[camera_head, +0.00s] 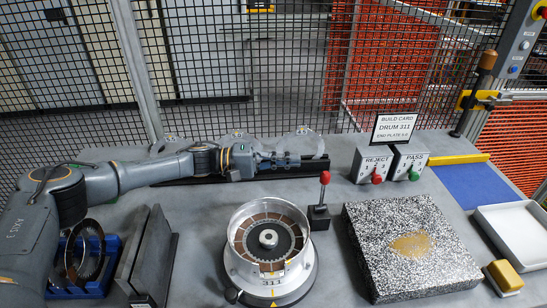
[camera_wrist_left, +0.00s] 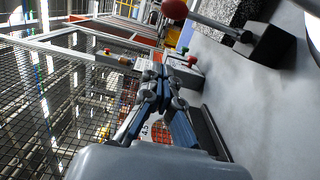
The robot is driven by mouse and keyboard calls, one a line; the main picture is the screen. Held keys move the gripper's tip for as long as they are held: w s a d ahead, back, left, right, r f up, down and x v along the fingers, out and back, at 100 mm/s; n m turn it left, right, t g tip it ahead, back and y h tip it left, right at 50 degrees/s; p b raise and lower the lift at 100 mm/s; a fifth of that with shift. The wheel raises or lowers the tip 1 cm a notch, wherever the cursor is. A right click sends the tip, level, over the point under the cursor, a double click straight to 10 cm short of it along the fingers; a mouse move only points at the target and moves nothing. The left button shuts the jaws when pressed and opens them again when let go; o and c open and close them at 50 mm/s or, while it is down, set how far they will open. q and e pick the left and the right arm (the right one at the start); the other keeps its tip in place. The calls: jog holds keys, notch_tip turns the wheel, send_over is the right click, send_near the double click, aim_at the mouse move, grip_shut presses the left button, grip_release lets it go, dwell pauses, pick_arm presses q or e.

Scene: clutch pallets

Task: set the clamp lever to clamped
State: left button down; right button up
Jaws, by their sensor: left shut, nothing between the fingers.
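The clamp lever (camera_head: 323,193) is a thin rod with a red ball knob, standing roughly upright from a black block beside the round metal drum (camera_head: 232,254). The lever's red knob also shows at the top of the left wrist view (camera_wrist_left: 174,9), with its rod running to the black block. My left gripper (camera_head: 296,160) is shut and empty. It points right above the back of the table, behind and to the left of the knob, apart from it. Its closed fingers (camera_wrist_left: 160,78) show in the left wrist view. My right gripper is not in view.
A speckled stone slab (camera_head: 374,255) lies right of the drum. REJECT and PASS boxes (camera_head: 371,163) stand behind it under a build card (camera_head: 393,128). Grey upright plates (camera_head: 150,255) and a blue rack (camera_head: 104,280) are at left. Mesh fencing (camera_head: 250,70) closes the back.

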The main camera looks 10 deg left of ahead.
aim_at(323, 193)
pick_arm(q)
jog(key=s+d, duration=0.1)
jog(key=s+d+p, duration=0.1)
jog(key=d, duration=0.1)
jog(key=d+p, duration=0.1)
jog(key=d, duration=0.1)
jog(key=shift+s+d, duration=0.15)
jog(key=shift+s, duration=0.25)
jog(key=shift+p, duration=0.3)
jog(key=s+m+p, duration=0.2)
jog(key=m+p, duration=0.1)
jog(key=shift+s+d+r+p, duration=0.2)
jog(key=shift+s+d+p, duration=0.1)
jog(key=shift+s+d, duration=0.1)
jog(key=shift+w, duration=0.1)
